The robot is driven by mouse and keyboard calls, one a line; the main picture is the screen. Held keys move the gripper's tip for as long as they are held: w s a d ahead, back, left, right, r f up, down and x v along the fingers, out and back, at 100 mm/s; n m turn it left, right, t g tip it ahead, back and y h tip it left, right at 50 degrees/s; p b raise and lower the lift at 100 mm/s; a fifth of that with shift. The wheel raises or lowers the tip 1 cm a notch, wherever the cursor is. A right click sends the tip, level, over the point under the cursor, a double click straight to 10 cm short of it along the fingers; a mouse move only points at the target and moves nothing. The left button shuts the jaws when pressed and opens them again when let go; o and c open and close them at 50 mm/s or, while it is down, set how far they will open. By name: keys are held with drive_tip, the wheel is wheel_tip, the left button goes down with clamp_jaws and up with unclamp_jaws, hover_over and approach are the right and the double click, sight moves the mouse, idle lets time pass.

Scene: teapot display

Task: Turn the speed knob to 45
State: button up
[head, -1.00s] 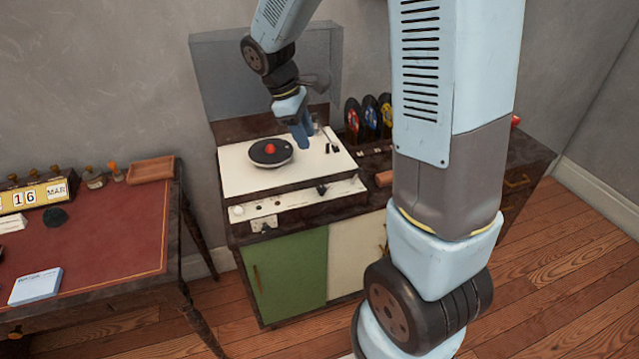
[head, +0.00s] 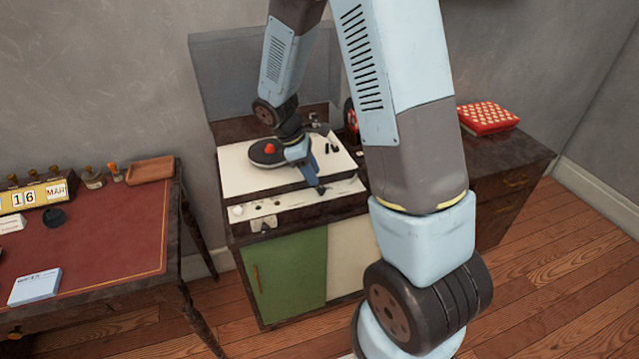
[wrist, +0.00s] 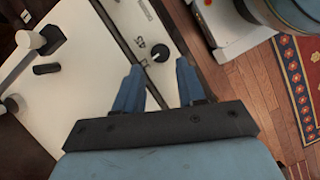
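The record player (head: 240,172) has a cream top with a dark platter and a red centre piece, and a cream front control strip. The black speed knob (wrist: 159,53) sits on that strip in the wrist view, next to printed "45" markings (wrist: 139,43). In the head view my gripper mostly hides the knob. My gripper (wrist: 158,82) is open, its two blue fingers apart. The knob shows just beyond the gap between the fingertips; I cannot tell whether they touch it. In the head view my gripper (head: 314,180) is over the right part of the front strip.
The tonearm (wrist: 38,42) and small switches lie on the player's top. A clear lid (head: 225,80) stands raised behind. Smaller knobs sit at the strip's left. A red checked item (head: 487,117) lies on the cabinet at right. A desk (head: 110,235) stands at left.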

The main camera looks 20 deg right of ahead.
sight(321, 188)
drive_tip(key=shift+x, duration=2.35)
drive_tip(key=shift+c, duration=0.2)
clamp_jaws()
